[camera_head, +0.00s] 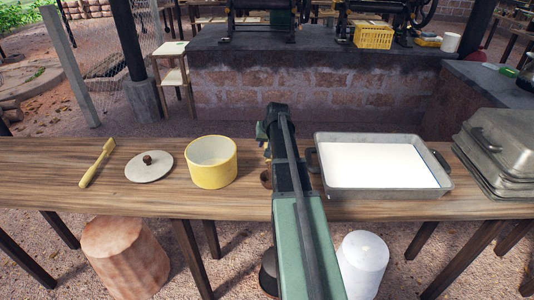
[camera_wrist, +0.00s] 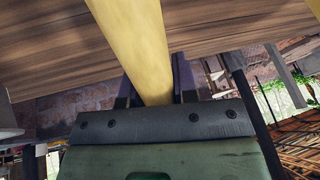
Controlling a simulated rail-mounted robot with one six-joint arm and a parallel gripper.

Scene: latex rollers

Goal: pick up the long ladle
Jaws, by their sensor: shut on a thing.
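In the wrist view, a long straight yellowish handle (camera_wrist: 138,35), which I take to be the long ladle, runs from the top edge down between the fingers of my gripper (camera_wrist: 156,80). My gripper is shut on it. The ladle's bowl is out of that view, so I cannot tell what it holds or touches. In the head view my arm hides my gripper and most or all of the ladle. Wooden planks show behind the handle in the wrist view.
The pot and tray flank my arm.

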